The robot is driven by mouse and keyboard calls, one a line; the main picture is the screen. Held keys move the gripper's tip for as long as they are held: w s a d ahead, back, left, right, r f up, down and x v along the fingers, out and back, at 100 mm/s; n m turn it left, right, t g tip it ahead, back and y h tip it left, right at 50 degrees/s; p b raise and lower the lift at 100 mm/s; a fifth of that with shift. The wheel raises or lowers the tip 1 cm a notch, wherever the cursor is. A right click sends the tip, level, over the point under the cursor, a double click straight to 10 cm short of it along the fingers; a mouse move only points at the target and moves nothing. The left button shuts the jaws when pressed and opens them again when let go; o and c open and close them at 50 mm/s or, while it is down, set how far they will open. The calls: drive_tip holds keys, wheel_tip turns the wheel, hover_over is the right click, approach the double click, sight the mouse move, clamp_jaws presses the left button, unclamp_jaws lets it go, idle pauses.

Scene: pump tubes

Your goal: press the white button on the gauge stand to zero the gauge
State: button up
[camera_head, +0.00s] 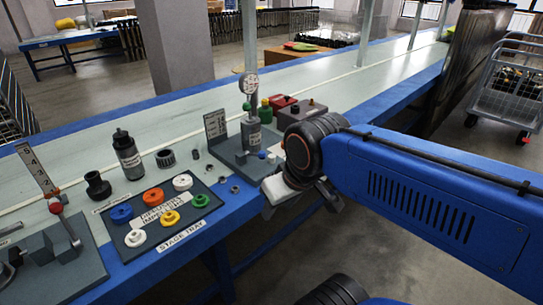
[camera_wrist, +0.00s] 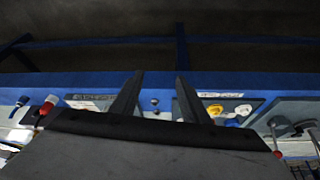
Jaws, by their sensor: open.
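The gauge stand (camera_head: 228,160) is a dark grey base at the blue bench edge, with a round white dial gauge (camera_head: 249,84) on a post above it. My gripper (camera_head: 302,200) is just right of the stand, near the bench's front edge, fingers downward and apart from the button. In the wrist view its two dark fingers (camera_wrist: 154,78) are spread with nothing held between them. I cannot clearly make out the white button in the wrist view.
The stage tray (camera_head: 133,238) with coloured rings lies left of the stand. Red and grey boxes (camera_head: 300,112) are behind the gripper. The bench's far strip is clear.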

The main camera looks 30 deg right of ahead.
drive_tip(key=c, duration=0.7)
drive_tip(key=shift+w+d+r, duration=0.1)
drive_tip(key=shift+w+r, duration=0.15)
drive_tip(key=shift+w, duration=0.05)
clamp_jaws()
drive_tip(key=w+d+r+g, duration=0.1)
drive_tip(key=w+d+r, duration=0.2)
drive_tip(key=w, duration=0.6)
drive_tip(key=w+d+r+n+g, duration=0.1)
drive_tip(key=w+d+r+g, duration=0.1)
drive_tip(key=w+d, duration=0.6)
drive_tip(key=w+d+r+n+g, duration=0.1)
drive_tip(key=w+d+r, duration=0.3)
drive_tip(key=w, duration=0.6)
drive_tip(key=shift+w+d+g, duration=0.4)
drive_tip(key=shift+d, duration=0.25)
drive_tip(key=shift+f, duration=0.1)
